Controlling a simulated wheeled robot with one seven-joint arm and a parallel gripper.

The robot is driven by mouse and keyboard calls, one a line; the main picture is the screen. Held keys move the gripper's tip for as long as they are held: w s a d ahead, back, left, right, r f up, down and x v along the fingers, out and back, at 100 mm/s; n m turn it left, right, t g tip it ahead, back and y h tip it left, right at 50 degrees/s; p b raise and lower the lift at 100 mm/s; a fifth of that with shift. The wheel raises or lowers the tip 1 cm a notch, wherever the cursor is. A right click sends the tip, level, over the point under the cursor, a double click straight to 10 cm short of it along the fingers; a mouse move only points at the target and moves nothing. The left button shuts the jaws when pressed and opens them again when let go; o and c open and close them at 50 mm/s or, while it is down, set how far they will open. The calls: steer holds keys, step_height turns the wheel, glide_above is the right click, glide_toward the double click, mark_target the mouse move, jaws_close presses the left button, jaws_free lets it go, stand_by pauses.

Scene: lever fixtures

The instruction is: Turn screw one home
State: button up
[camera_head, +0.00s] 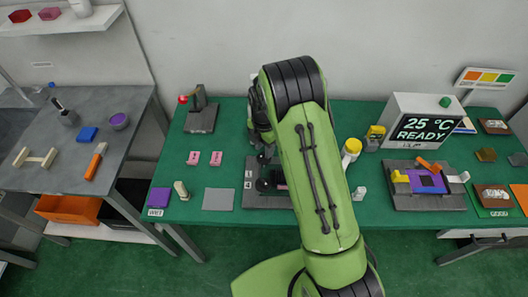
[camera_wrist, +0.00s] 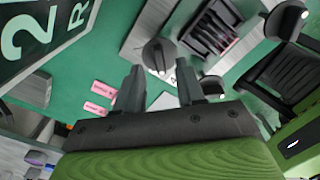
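My gripper (camera_wrist: 160,88) shows in the wrist view with its two dark fingers apart and nothing between their tips. Beyond the tips is a grey fixture plate (camera_wrist: 140,38) with a dark round knob (camera_wrist: 158,54), a second dark knob (camera_wrist: 212,86) and a slotted dark block (camera_wrist: 210,28). I cannot read which of these is screw one. In the head view the fixture (camera_head: 256,202) lies mostly under my green arm, with a dark knob (camera_head: 264,185) at its left part. No contact with a knob is visible.
A display box (camera_head: 428,120) reading 25 °C READY stands right of my arm. A fixture with a purple plate (camera_head: 428,180) is in front of it.

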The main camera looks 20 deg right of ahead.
mark_target(262, 157)
step_height(262, 157, down, 3)
steer(key=shift+r, duration=0.1)
jaws_close()
